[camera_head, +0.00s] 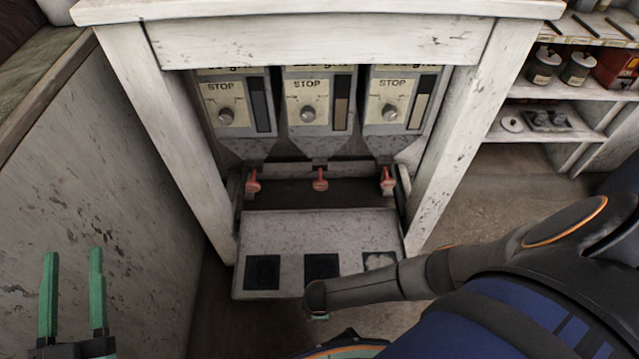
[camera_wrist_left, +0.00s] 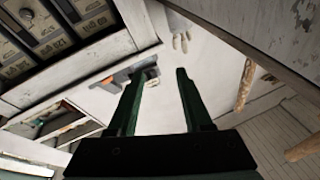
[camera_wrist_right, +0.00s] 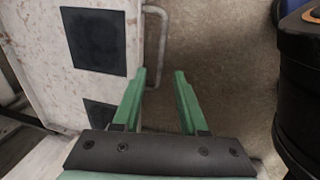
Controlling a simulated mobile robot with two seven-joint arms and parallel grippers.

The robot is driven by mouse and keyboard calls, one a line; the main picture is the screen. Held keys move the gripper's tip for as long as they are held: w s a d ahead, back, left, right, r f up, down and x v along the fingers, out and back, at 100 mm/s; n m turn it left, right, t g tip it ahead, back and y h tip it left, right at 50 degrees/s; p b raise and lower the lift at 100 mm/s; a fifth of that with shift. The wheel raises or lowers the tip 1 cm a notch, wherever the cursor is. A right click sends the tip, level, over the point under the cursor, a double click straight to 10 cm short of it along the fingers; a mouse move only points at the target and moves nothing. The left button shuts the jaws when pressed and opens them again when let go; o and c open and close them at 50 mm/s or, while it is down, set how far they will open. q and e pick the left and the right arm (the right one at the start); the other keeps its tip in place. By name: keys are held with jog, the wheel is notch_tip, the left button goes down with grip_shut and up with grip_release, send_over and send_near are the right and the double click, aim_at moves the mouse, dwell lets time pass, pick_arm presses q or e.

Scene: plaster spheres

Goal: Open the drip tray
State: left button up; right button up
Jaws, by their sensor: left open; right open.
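The drip tray (camera_head: 330,228) is a pale, speckled tray with dark square panels, jutting out low at the front of the white dispenser cabinet. In the right wrist view, the drip tray (camera_wrist_right: 30,30) fills the left side, and a grey bar handle (camera_wrist_right: 163,40) stands out from its edge. My right gripper (camera_wrist_right: 160,74) is open. The handle's lower end appears between its fingertips; I cannot tell how deep it sits. In the head view my right arm hides most of that gripper. My left gripper (camera_head: 72,252) is open and empty at the lower left, away from the drip tray.
Three STOP-labelled dispensers (camera_head: 308,105) with red spouts (camera_head: 320,180) hang above the tray. Cabinet legs (camera_head: 470,120) flank it. A pale panel (camera_head: 95,185) stands at left, and shelves with jars (camera_head: 545,68) at right. Bare floor lies right of the cabinet.

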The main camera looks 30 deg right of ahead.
pick_arm(q)
jog(key=s+f+n+g+y+p, duration=0.1)
jog(key=s+f+g, duration=0.1)
jog(key=f, duration=0.6)
jog(key=s+f+n+g+y+p, duration=0.1)
jog(key=s+f+g+p, duration=0.1)
jog(key=f+g, duration=0.3)
jog(key=s+f+n+g+y+p, duration=0.1)
jog(key=s+f+n+g+y, duration=0.1)
jog(key=f, duration=0.8)
jog(key=shift+s+a+f+g+p, duration=0.15)
jog(key=shift+s+f+g+p, duration=0.25)
jog(key=shift+s+g, duration=0.5)
pick_arm(e)
notch_tip(320, 180, up, 9)
jog(key=s, duration=0.1)
jog(key=shift+s+a+f, duration=0.2)
jog(key=shift+a, duration=0.2)
pick_arm(q)
jog(key=shift+w, duration=0.15)
